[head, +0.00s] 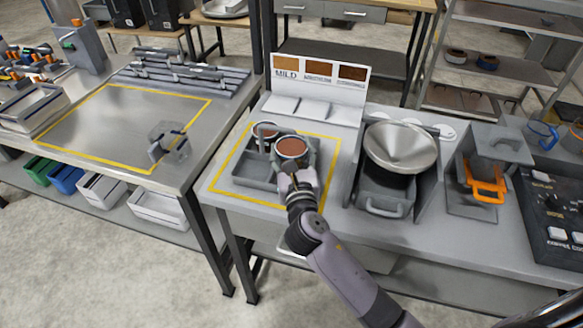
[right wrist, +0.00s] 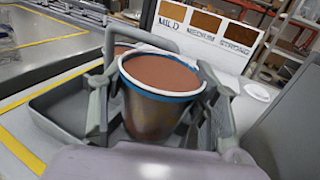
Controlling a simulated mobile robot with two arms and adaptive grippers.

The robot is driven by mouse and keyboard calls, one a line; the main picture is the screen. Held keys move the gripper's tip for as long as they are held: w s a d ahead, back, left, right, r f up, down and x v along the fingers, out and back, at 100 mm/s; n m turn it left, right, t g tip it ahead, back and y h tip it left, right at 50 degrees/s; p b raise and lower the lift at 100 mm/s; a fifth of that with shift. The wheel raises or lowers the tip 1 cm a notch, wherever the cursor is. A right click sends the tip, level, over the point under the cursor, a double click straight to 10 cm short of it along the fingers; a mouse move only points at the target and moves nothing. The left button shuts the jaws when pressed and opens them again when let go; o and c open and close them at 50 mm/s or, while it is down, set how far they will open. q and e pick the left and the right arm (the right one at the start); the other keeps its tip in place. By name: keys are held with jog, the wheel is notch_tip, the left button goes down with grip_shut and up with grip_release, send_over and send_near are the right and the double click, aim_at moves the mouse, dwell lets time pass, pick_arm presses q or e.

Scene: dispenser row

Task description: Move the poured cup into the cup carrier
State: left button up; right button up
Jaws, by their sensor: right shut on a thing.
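My right gripper (head: 293,170) is shut on a cup (head: 291,148) filled with brown liquid. In the right wrist view the cup (right wrist: 160,85) stands upright between the fingers, with a blue band below its rim. The grey cup carrier (head: 252,177) sits on the right bench inside a yellow outline. The held cup is at the carrier's right back part; its base is hidden, so I cannot tell whether it rests there. A second brown-filled cup (head: 265,130) stands in the carrier's back left, beside the upright handle (right wrist: 108,75). The front left compartment looks empty. My left gripper is not in view.
A panel marked MILD (head: 318,75) with brown swatches stands behind the carrier. A metal funnel (head: 400,146) over a grey bin is to the right, then an orange-handled unit (head: 487,190).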

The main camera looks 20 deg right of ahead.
notch_tip(320, 180, down, 4)
jog(key=shift+f+b, duration=0.15)
jog(key=shift+b, duration=0.55)
jog(key=shift+f, duration=0.2)
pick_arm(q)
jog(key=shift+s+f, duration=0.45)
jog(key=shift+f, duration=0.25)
pick_arm(e)
jog(key=shift+f, duration=0.1)
jog(key=o, duration=1.3)
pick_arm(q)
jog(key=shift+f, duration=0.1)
pick_arm(e)
jog(key=shift+o, duration=0.2)
